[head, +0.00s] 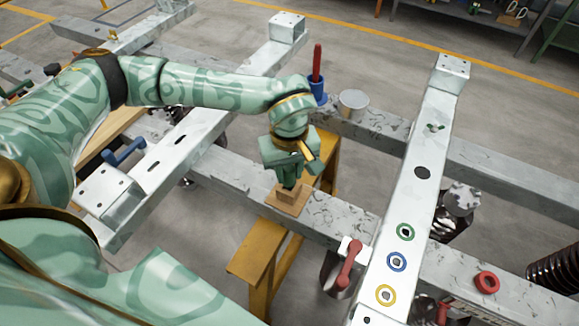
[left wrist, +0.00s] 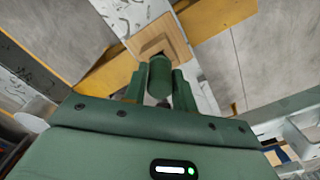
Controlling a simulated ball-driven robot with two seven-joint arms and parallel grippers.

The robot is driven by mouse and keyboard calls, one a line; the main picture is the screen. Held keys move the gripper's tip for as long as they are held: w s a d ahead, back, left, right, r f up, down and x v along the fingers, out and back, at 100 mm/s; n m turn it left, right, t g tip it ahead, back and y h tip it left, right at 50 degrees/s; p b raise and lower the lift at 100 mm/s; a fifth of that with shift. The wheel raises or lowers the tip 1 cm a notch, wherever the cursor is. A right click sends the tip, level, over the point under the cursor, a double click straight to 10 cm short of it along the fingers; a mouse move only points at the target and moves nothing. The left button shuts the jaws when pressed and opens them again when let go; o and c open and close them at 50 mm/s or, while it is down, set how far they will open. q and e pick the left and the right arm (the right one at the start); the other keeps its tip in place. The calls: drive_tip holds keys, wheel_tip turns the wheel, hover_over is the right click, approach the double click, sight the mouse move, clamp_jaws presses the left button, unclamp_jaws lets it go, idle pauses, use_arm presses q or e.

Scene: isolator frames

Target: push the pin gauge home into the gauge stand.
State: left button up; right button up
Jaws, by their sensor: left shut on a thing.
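The gauge stand (head: 286,203) is a small wooden block on a square wooden base, on the grey steel beam. It also shows in the left wrist view (left wrist: 174,32). My left gripper (head: 288,180) is right above it, pointing down, with its fingers shut on the pin gauge. In the left wrist view the pin gauge (left wrist: 160,76) is a dark green cylinder between the two fingers. Its far end is over the raised block of the stand. The pin's lower end is hidden, so I cannot tell how deep it sits. My right gripper is not in view.
A blue cup (head: 317,92) with a red handle in it and a grey round can (head: 353,103) stand on the beam behind the gripper. A yellow trestle (head: 257,250) is below. A red-handled clamp (head: 347,262) and a crossbeam with coloured rings (head: 397,262) lie to the right.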

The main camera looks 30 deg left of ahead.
use_arm(q)
drive_tip(key=shift+f, duration=0.8)
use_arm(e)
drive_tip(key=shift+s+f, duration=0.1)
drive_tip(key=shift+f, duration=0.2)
use_arm(q)
drive_tip(key=o, duration=1)
drive_tip(key=shift+r+p, duration=2.35)
drive_tip(key=shift+r, duration=5.8)
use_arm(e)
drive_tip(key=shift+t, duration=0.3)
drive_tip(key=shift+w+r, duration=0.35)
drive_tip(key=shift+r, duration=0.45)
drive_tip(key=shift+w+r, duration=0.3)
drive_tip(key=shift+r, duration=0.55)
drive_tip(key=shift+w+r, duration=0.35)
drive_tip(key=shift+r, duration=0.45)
